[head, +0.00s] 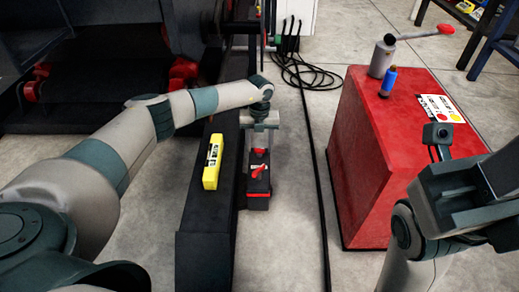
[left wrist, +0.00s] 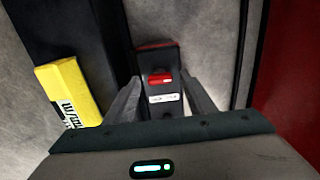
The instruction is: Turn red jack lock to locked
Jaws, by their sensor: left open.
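The red jack lock (head: 257,171) is a small red lever on top of a black housing with red trim (head: 258,200), beside the dark beam. In the left wrist view the red lever (left wrist: 160,78) lies roughly crosswise, with a small white label under it. My left gripper (head: 259,146) points down over the housing. In the left wrist view its two fingers stand apart on either side of the lever, with nothing gripped; contact cannot be told. My right gripper (head: 450,170) is at the lower right, away from the lock; its finger gap is unclear.
A yellow box (head: 213,162) sits on the dark beam (head: 206,222) left of the lock. A red cabinet (head: 365,160) stands to the right, with a red-knobbed lever (head: 420,34) and a blue cylinder (head: 388,82) on top. A black cable (head: 310,72) lies on the floor.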

